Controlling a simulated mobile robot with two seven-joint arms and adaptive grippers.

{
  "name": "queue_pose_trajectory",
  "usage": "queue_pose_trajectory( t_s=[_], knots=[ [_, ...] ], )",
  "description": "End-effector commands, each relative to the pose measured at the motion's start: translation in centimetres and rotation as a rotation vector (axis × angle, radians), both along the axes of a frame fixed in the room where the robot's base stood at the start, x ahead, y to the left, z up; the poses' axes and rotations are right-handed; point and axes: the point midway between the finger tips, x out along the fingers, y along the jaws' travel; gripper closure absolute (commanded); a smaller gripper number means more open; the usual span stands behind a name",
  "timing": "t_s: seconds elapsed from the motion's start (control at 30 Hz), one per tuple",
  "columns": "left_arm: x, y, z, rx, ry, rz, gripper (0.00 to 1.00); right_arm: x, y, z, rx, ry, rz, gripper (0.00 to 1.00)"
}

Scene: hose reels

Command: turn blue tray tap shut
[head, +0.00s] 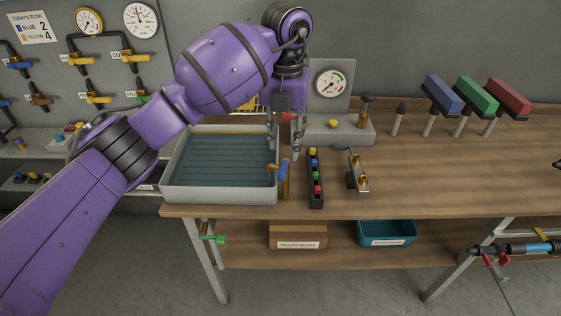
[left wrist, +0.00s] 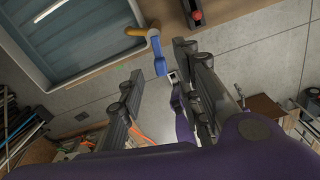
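The tray (head: 170,182) is a pale rectangular basin with a blue-grey ribbed inside, on the left of the bench. At its right front corner stands a brass tap (head: 285,190) with a blue handle (head: 283,172) and a spout pointing left over the tray. The left wrist view shows the blue handle (left wrist: 158,52) hanging beside the yellow spout (left wrist: 136,31). My left gripper (head: 283,147) points down above and behind the tap, apart from the handle. Its fingers are spread and empty, with open space between them in the left wrist view (left wrist: 158,95). My right gripper is not visible.
A strip of coloured knobs (head: 315,180) and a metal bracket (head: 357,178) stand right of the tap. Behind is a grey box (head: 345,132) with a gauge (head: 331,85). A green-handled valve (head: 213,239) hangs below the bench.

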Motion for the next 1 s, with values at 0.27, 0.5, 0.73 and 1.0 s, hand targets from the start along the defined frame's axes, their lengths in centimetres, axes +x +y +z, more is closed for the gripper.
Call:
queue_pose_trajectory(
  t_s=[0.27,0.5,0.73,1.0],
  knots=[
    [-0.1,0.1,-4.5,-0.001,0.003,0.0,0.68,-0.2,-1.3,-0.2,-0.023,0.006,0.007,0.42],
    [0.0,0.0,-6.9,-0.004,0.002,-0.001,0.68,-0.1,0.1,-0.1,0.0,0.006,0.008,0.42],
    [0.0,0.0,-7.2,-0.003,0.001,-0.002,0.68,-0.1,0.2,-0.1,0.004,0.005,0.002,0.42],
    [0.0,0.0,-7.1,-0.004,0.001,-0.002,0.94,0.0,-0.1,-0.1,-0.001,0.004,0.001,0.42]
  ],
)
